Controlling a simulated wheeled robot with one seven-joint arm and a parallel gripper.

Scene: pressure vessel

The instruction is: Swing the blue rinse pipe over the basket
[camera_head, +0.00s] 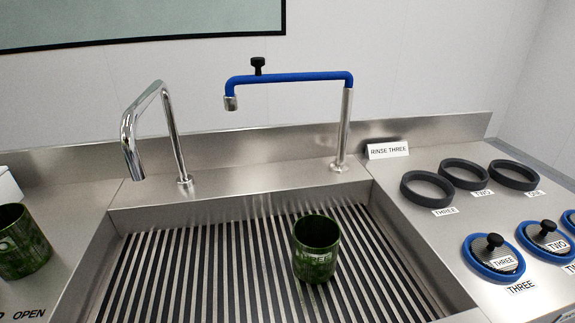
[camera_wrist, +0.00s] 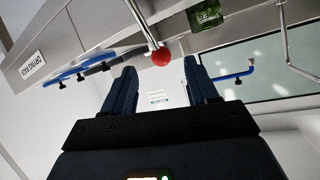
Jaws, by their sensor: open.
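The blue rinse pipe (camera_head: 290,77) sits on a chrome post at the back right of the sink and points left, roughly along the back wall. A black knob (camera_head: 257,66) stands on it near its metal nozzle (camera_head: 231,103). The green basket (camera_head: 316,248), a round patterned container, stands upright on the sink's slats, in front of the pipe. The nozzle is left of and behind it, not above it. In the upside-down wrist view, my gripper (camera_wrist: 163,95) is open and empty. There the blue pipe (camera_wrist: 236,75) shows beyond the right finger, apart from it, and the basket (camera_wrist: 207,15) above.
A chrome faucet (camera_head: 158,125) stands left of the pipe. Another green container (camera_head: 22,242) stands on the left counter. Dark rings (camera_head: 427,189) and blue-rimmed lids (camera_head: 493,258) lie at right.

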